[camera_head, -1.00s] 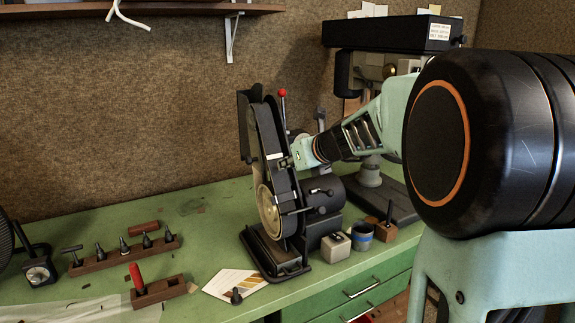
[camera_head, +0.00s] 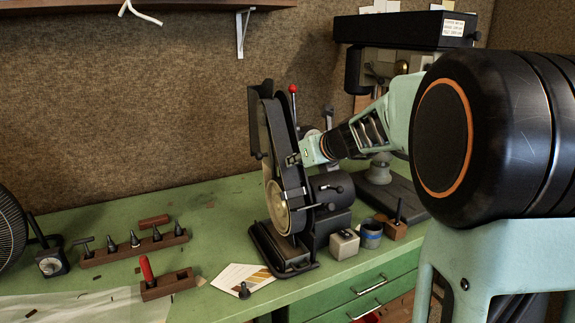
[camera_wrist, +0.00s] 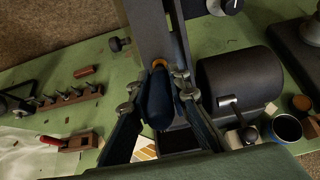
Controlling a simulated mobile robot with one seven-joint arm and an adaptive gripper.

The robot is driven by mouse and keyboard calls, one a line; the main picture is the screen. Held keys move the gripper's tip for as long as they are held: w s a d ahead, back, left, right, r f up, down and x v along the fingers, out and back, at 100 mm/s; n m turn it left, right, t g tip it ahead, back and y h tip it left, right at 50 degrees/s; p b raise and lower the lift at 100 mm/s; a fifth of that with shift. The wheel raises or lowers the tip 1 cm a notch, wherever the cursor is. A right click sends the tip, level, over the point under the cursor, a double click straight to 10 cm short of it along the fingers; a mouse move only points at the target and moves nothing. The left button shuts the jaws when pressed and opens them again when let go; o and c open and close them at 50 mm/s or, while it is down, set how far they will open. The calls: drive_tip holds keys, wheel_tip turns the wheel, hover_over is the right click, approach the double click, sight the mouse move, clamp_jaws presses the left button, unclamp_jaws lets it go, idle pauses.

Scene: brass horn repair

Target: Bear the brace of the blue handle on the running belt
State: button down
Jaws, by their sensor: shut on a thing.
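A blue handle (camera_wrist: 160,102) with an orange-brass ring, its brace (camera_wrist: 160,63), at the far end shows in the wrist view. My gripper (camera_wrist: 156,86) is shut on the handle, one finger on each side. The ring end points at the dark belt (camera_wrist: 148,30) of the sander; I cannot tell whether it touches. In the head view the black belt sander (camera_head: 283,170) stands upright on the bench, and my gripper (camera_head: 293,159) is at the right edge of its belt. The handle is hidden there.
The sander's motor (camera_wrist: 238,82) is close right of my gripper. A grey block (camera_head: 344,243), a blue-banded cup (camera_head: 370,234) and a wooden block (camera_head: 392,229) stand right of the sander. Wooden racks (camera_head: 134,249) and a card (camera_head: 242,278) lie left. A drill press (camera_head: 405,32) is behind.

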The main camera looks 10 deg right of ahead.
drive_tip(key=shift+w+a+f, duration=0.1)
drive_tip(key=shift+w+f, duration=0.05)
drive_tip(key=shift+w, duration=0.15)
drive_tip(key=shift+p, duration=0.5)
idle(2.2)
drive_tip(key=p+v, duration=0.1)
drive_tip(key=v, duration=0.4)
drive_tip(key=shift+s+r+p, duration=0.15)
drive_tip(key=shift+r+p, duration=0.1)
drive_tip(key=shift+p, duration=0.15)
drive_tip(key=shift+v, duration=0.75)
drive_tip(key=shift+f, duration=0.15)
drive_tip(key=shift+f, duration=0.1)
drive_tip(key=shift+b+x, duration=0.4)
drive_tip(key=shift+x, duration=2)
drive_tip(key=shift+x, duration=1)
